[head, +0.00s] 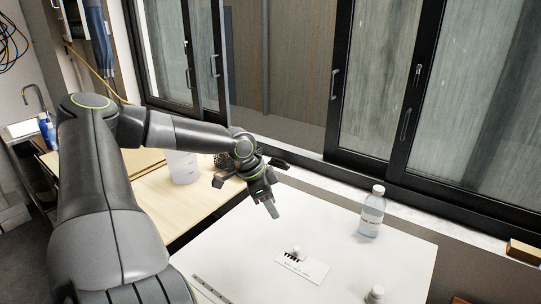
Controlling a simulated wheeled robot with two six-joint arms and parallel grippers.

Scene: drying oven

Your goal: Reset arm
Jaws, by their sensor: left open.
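My left arm comes in from the left and reaches over the white tabletop (235,245). Its gripper (270,205) hangs in the air above the far left part of that surface, pointing down. The jaws are open and I see nothing held between them. The fingers are seen nearly edge-on, so the gap is hard to make out. My right arm and gripper are not in view, and no drying oven shows.
A clear bottle with a white cap (371,212) stands right of the gripper. A white container (182,167) stands on the wooden table (165,195). Sliding windows (375,90) line the back.

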